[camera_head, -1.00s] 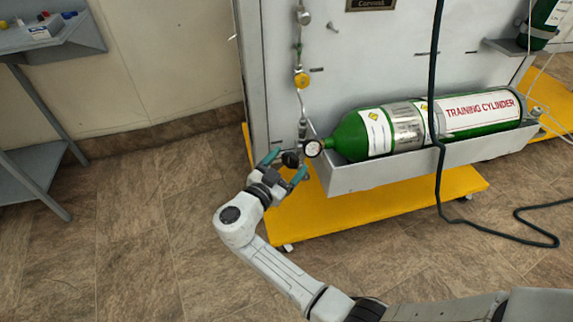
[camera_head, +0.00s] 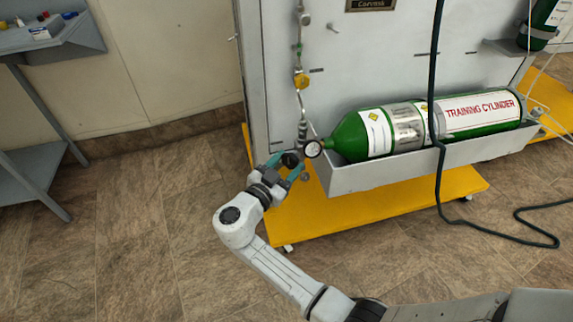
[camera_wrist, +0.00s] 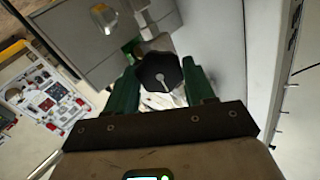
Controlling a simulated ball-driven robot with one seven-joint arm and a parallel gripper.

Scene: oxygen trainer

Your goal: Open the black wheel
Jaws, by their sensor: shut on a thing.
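The black wheel (camera_head: 290,160) is a small dark lobed knob at the neck of the green training cylinder (camera_head: 345,135), left of a round gauge (camera_head: 313,149). In the wrist view the wheel (camera_wrist: 160,75) shows face-on with a pale slot at its centre. My gripper (camera_head: 284,163) reaches it from the lower left. In the wrist view my gripper (camera_wrist: 162,82) has one green finger on each side of the wheel, shut on it. The cylinder lies on its side in a grey trough. The valve body behind the wheel is mostly hidden.
A yellow base (camera_head: 400,205) on casters carries the grey panel and trough (camera_head: 420,160). A thin pipe with a yellow fitting (camera_head: 301,80) runs up the panel above the wheel. A dark hose (camera_head: 437,100) hangs at right. A grey table (camera_head: 55,50) stands far left; floor between is clear.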

